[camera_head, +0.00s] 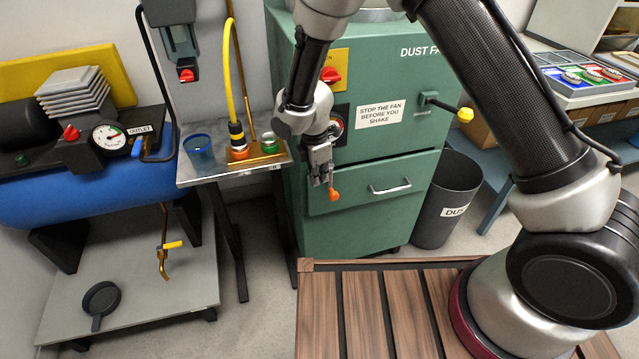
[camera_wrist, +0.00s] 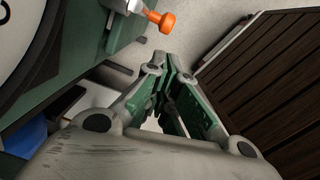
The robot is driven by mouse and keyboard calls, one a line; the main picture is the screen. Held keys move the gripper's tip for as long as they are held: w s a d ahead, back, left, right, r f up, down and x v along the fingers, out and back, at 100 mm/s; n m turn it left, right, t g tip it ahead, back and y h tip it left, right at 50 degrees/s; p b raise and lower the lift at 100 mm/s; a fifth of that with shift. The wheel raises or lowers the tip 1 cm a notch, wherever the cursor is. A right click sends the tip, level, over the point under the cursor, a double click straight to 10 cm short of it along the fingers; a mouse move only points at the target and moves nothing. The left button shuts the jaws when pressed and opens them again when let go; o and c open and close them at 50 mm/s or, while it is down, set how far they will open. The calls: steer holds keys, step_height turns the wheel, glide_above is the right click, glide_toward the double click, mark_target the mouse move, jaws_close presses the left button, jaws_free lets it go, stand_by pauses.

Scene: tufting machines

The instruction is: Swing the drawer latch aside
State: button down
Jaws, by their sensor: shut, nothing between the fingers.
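The drawer latch shows as an orange knob (camera_head: 334,194) at the left part of the green drawer front (camera_head: 350,200). In the wrist view the orange knob (camera_wrist: 161,20) sits at the end of a short grey latch arm (camera_wrist: 122,5), at the top of the picture. My gripper (camera_head: 321,182) is shut and empty, pointing down just above and to the left of the knob in the head view. In the wrist view the fingertips (camera_wrist: 168,66) come together below the knob, with a visible gap. The latch's pivot is not clear in either view.
The drawer has a metal handle (camera_head: 390,188). A black lever with a yellow knob (camera_head: 465,115) sticks out of the green cabinet (camera_head: 430,80) above. A side table (camera_head: 205,176) with cups stands left. A dark bin (camera_head: 447,200) stands right. A wooden slatted deck (camera_head: 365,310) lies in front.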

step_height(320, 180, down, 8)
steer(key=shift+w+d+f, duration=0.2)
steer(key=shift+w+d, duration=0.05)
steer(key=shift+d, duration=0.05)
